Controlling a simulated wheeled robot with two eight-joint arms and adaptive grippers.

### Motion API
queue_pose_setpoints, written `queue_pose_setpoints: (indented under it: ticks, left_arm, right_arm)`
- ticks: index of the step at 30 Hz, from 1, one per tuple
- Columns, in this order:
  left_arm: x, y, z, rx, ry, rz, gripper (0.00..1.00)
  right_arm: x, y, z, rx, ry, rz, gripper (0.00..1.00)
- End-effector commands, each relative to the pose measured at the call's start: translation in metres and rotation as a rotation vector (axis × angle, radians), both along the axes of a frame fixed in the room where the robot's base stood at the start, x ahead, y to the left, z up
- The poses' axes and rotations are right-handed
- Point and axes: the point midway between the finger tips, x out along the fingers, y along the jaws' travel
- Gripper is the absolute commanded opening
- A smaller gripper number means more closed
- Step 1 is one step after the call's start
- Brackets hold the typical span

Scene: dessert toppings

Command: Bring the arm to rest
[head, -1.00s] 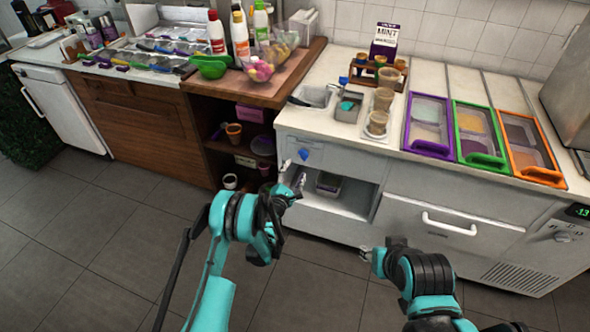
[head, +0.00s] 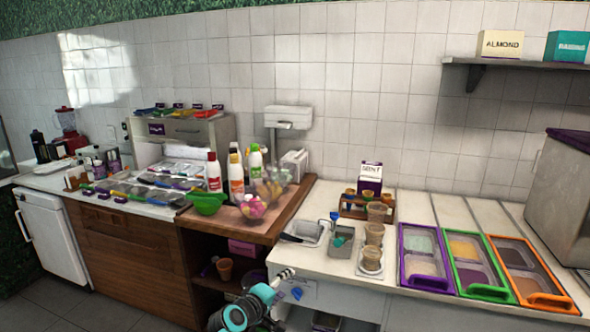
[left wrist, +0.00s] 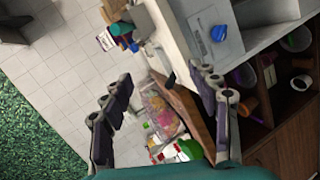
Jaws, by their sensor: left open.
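My left arm is black and teal and comes in at the bottom of the head view. Its left gripper (head: 284,274) is in front of the counter's front edge, beside a blue knob (head: 297,293). In the left wrist view the two dark fingers of the left gripper (left wrist: 162,108) stand wide apart with nothing held between them. My right gripper is out of the head view.
The white counter (head: 330,262) holds lidded topping bins (head: 425,282), stacked cups (head: 373,235) and a grey tub (head: 341,240). A wooden counter (head: 285,220) with bottles and a clear bowl (head: 272,190) adjoins it. Open shelves (head: 210,292) lie below.

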Motion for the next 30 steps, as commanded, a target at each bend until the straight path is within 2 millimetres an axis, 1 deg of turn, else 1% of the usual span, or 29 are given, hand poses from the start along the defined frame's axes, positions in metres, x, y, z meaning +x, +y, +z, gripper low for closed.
queue_pose_setpoints:
  ticks: [1, 2, 3, 5, 6, 8, 9, 11, 12, 13, 14, 15, 17, 18, 21, 24, 27, 30]
  left_arm:
    - [-0.022, 0.006, 0.010, 0.077, 0.003, -0.023, 0.60]
    - [-0.033, 0.010, 0.014, 0.126, 0.004, -0.038, 0.60]
    - [-0.050, 0.015, 0.018, 0.192, 0.008, -0.060, 0.60]
    - [-0.075, 0.023, 0.022, 0.289, 0.016, -0.089, 0.60]
    - [-0.092, 0.030, 0.024, 0.352, 0.023, -0.110, 0.60]
    - [-0.119, 0.039, 0.025, 0.448, 0.036, -0.142, 0.60]
    - [-0.137, 0.047, 0.024, 0.512, 0.045, -0.163, 0.60]
    - [-0.165, 0.058, 0.021, 0.605, 0.061, -0.195, 0.60]
    - [-0.184, 0.066, 0.018, 0.666, 0.073, -0.215, 0.60]
    - [-0.198, 0.073, 0.016, 0.713, 0.084, -0.232, 0.60]
    - [-0.212, 0.079, 0.012, 0.759, 0.095, -0.247, 0.60]
    - [-0.231, 0.088, 0.008, 0.818, 0.110, -0.268, 0.60]
    - [-0.256, 0.100, 0.000, 0.900, 0.134, -0.297, 0.60]
    - [-0.272, 0.108, -0.005, 0.950, 0.150, -0.316, 0.60]
    - [-0.303, 0.125, -0.016, 1.052, 0.184, -0.353, 0.60]
    - [-0.322, 0.137, -0.025, 1.117, 0.210, -0.378, 0.60]
    - [-0.332, 0.143, -0.029, 1.149, 0.223, -0.391, 0.60]
    - [-0.334, 0.144, -0.029, 1.158, 0.227, -0.395, 0.60]
  right_arm:
    - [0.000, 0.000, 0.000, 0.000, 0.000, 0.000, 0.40]
    - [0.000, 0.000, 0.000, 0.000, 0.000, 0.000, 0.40]
    - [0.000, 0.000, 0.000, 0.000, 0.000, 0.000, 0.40]
    - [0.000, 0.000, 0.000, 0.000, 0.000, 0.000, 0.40]
    - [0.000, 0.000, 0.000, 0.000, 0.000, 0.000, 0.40]
    - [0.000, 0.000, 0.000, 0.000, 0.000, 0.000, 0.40]
    - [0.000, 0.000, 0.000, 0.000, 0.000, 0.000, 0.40]
    - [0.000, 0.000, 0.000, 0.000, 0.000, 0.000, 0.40]
    - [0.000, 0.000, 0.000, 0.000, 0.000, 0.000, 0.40]
    - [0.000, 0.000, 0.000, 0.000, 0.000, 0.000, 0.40]
    - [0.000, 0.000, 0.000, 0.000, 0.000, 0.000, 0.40]
    - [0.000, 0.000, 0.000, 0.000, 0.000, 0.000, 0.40]
    - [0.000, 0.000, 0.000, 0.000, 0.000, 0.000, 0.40]
    - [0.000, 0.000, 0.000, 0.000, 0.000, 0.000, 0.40]
    - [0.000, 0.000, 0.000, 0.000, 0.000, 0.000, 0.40]
    - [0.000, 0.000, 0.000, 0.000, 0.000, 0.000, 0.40]
    - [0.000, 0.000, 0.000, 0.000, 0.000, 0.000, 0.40]
    - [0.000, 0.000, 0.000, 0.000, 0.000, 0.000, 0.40]
